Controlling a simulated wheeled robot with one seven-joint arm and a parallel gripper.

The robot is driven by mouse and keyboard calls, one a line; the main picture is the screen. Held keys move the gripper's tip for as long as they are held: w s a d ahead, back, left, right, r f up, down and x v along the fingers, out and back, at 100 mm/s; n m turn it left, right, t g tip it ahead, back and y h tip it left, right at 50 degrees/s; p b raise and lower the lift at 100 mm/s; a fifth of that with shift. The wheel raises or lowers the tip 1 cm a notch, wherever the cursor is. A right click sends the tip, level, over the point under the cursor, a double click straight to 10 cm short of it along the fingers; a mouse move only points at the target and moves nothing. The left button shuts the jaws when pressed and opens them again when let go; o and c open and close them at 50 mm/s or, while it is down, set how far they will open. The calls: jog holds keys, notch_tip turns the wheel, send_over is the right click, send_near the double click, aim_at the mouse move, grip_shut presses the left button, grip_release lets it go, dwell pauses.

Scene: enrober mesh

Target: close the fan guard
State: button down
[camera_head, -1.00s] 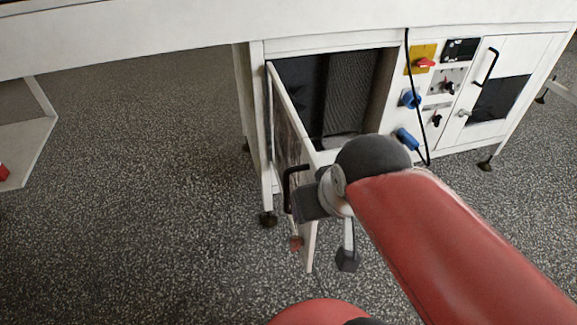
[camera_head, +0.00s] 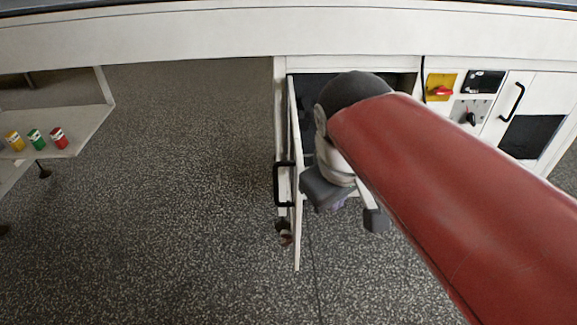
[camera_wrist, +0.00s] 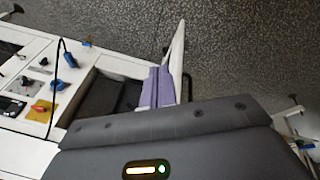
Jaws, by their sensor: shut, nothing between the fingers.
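The fan guard (camera_head: 297,225) is a white hinged panel, standing open and seen nearly edge-on in the head view. Its black handle (camera_head: 279,184) is on its left face. The cabinet opening (camera_head: 302,84) behind it is dark and partly covered by my arm. In the wrist view the guard (camera_wrist: 177,48) stands just beyond the purple fingers of my gripper (camera_wrist: 158,88). My gripper is shut and empty, on the inner side of the guard, close to it. I cannot tell whether they touch.
A control panel with a red switch on a yellow plate (camera_head: 440,88) is right of the opening. A black cable and a blue plug (camera_wrist: 70,60) hang by it. A long white beam (camera_head: 180,36) crosses above. A shelf (camera_head: 85,128) with small cans stands left. Floor left of the guard is clear.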

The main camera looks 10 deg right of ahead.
jog(key=w+a+r+n+g+h+p, duration=0.1)
jog(key=w+a+r+n+g, duration=0.1)
jog(key=w+a+r+n, duration=0.45)
jog(key=n+g, duration=0.2)
jog(key=n, duration=0.4)
send_near(278, 166)
jog(key=s+a+r, duration=0.2)
jog(key=s+a, duration=0.1)
jog(key=a, duration=0.1)
jog(key=shift+m+h, duration=0.25)
jog(key=shift+h, duration=0.15)
jog(key=d+f, duration=0.2)
jog(key=f, duration=0.1)
jog(key=d+f+b, duration=0.1)
jog(key=f, duration=0.2)
jog(key=d+f, duration=0.2)
jog(key=f, duration=0.1)
jog(key=shift+d+f+b, duration=0.25)
jog(key=shift+d+b, duration=0.05)
jog(key=shift+d, duration=0.65)
